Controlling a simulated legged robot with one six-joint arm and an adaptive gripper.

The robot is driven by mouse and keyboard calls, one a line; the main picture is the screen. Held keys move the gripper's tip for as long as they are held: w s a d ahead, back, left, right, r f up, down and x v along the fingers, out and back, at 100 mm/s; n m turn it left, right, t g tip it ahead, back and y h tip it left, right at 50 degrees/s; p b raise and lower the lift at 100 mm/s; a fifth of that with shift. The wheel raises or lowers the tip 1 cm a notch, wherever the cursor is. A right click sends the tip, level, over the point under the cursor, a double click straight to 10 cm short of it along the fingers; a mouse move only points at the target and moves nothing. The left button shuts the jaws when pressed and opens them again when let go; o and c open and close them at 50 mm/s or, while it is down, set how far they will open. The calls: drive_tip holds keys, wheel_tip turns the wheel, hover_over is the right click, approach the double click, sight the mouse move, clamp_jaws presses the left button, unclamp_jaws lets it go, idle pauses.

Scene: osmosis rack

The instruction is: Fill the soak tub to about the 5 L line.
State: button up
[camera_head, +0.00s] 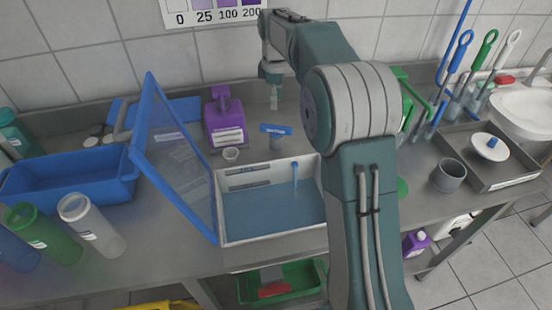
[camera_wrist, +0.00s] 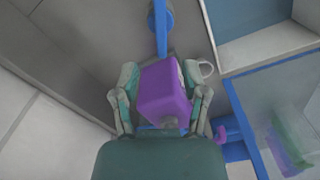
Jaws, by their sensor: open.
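The soak tub (camera_head: 240,240) is a pale box in the middle of the counter, its blue-framed clear lid (camera_head: 172,150) tilted open to the left. Its inside looks blue. I cannot read a 5 L line or tell the water level. A grey fitting with a blue labelled top (camera_head: 276,130) stands behind the tub. My gripper (camera_head: 274,100) hangs above it, close to the wall, pointing down. In the wrist view its open fingers (camera_wrist: 164,105) flank a purple container (camera_wrist: 163,88); contact cannot be told.
The purple container (camera_head: 225,125) stands left of my gripper, a small white cup (camera_head: 230,154) in front. A blue tray (camera_head: 70,178) and bottles (camera_head: 90,225) are at left.

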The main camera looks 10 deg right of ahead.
sight(276, 126)
wheel_tip(276, 126, down, 10)
idle(0.4)
drive_tip(key=c, duration=0.8)
